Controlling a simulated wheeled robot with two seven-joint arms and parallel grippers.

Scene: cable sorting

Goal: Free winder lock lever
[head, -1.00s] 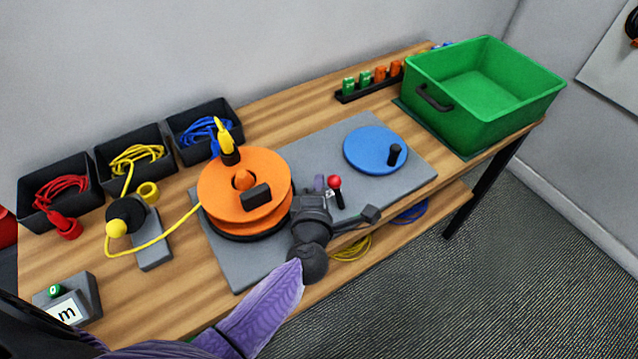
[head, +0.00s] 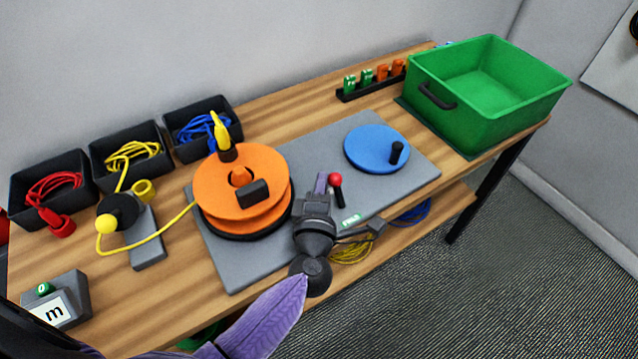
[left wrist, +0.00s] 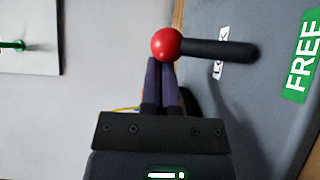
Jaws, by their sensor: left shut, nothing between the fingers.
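The winder lock lever has a red ball knob (head: 335,180) and a black rod. It stands on the grey board (head: 400,199) between the orange reel (head: 233,187) and the blue disc (head: 377,149). In the left wrist view the knob (left wrist: 167,44) is just past my fingertips, and the rod (left wrist: 220,49) points right, over the white LOCK label (left wrist: 219,66). The green FREE label (left wrist: 301,66) lies farther right, clear of the lever. My left gripper (head: 321,181) is shut and empty, close beside the knob; I cannot tell whether they touch.
A yellow cable runs from the reel to a grey stand (head: 146,240) at left. Black bins (head: 205,150) of red, yellow and blue cables line the back. A green crate (head: 480,130) stands at the right end. The board's right front part is clear.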

